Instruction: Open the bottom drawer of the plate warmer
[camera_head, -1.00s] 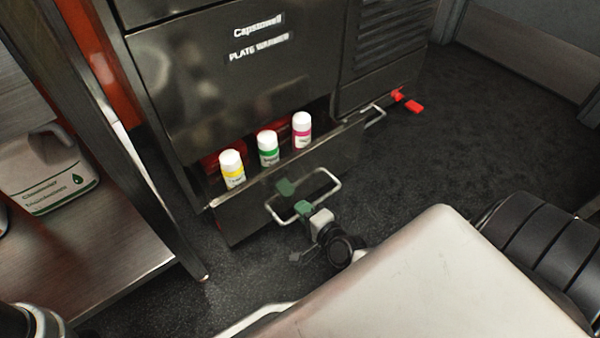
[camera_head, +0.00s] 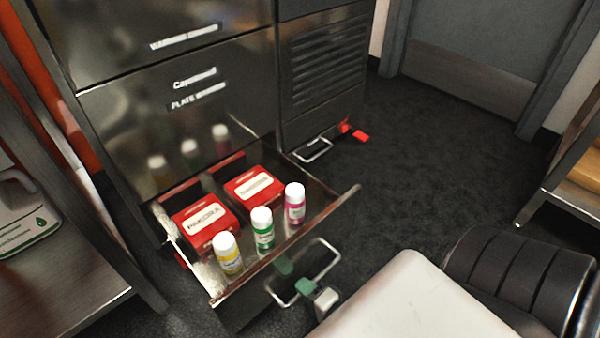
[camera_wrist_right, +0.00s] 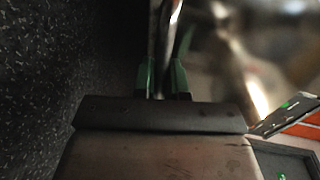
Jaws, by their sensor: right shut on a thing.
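The plate warmer (camera_head: 180,115) is a dark steel cabinet with a label on its front. Its bottom drawer (camera_head: 335,207) stands well out from the cabinet. In the drawer are two red boxes (camera_head: 190,212) and, along the front, three white-capped bottles with yellow (camera_head: 229,258), green (camera_head: 262,232) and pink (camera_head: 295,205) labels. My right gripper (camera_head: 294,276), with green fingertips, is shut on the drawer's wire handle (camera_head: 330,250). In the right wrist view the green fingers (camera_wrist_right: 162,78) close around the metal bar (camera_wrist_right: 167,40). My left gripper is not in view.
A low wire handle (camera_head: 313,151) and red pieces (camera_head: 354,131) are at the cabinet's right foot. A steel shelf with a white jug (camera_head: 22,225) stands at left. A wooden-topped rack (camera_head: 575,180) is at right. Dark floor lies clear between.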

